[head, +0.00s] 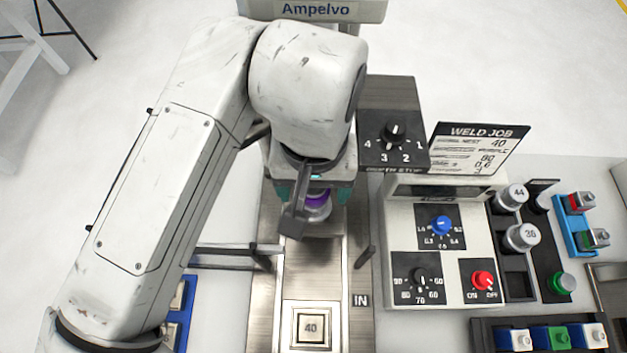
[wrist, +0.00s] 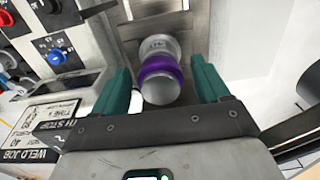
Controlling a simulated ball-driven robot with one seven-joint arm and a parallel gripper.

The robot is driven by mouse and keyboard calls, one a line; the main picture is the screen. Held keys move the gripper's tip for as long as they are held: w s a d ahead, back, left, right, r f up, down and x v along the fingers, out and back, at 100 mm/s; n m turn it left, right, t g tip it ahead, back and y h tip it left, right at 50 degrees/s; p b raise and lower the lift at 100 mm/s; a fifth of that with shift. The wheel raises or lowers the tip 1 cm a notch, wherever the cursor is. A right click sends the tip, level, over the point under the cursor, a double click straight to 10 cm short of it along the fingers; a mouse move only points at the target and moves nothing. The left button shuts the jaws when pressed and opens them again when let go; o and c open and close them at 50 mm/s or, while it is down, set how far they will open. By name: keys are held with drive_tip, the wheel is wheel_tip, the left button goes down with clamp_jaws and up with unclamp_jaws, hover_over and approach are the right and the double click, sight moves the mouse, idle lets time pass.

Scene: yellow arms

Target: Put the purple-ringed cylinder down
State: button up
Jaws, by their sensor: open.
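The purple-ringed cylinder (head: 318,212) is a silver piece with a purple band, at the far part of the metal track (head: 312,262). In the wrist view the cylinder (wrist: 160,88) shows whole between the teal fingers, with a visible gap on each side. My gripper (head: 313,193) is open around it; the wrist view shows both fingers of the gripper (wrist: 161,84) spread apart. My arm and a grey bar partly cover the cylinder in the head view. I cannot tell exactly what its base rests on.
A square plate marked 40 (head: 311,328) lies at the track's near end. Right of the track stand a control panel with knobs (head: 440,225), a WELD JOB card (head: 478,148), and silver cylinders marked 44 (head: 513,197) and 36 (head: 522,237). A dark stop dial (head: 394,133) stands behind.

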drive_tip(key=shift+r, duration=0.1)
wheel_tip(320, 180, up, 12)
drive_tip(key=b, duration=0.1)
drive_tip(key=shift+b, duration=0.4)
idle(1.3)
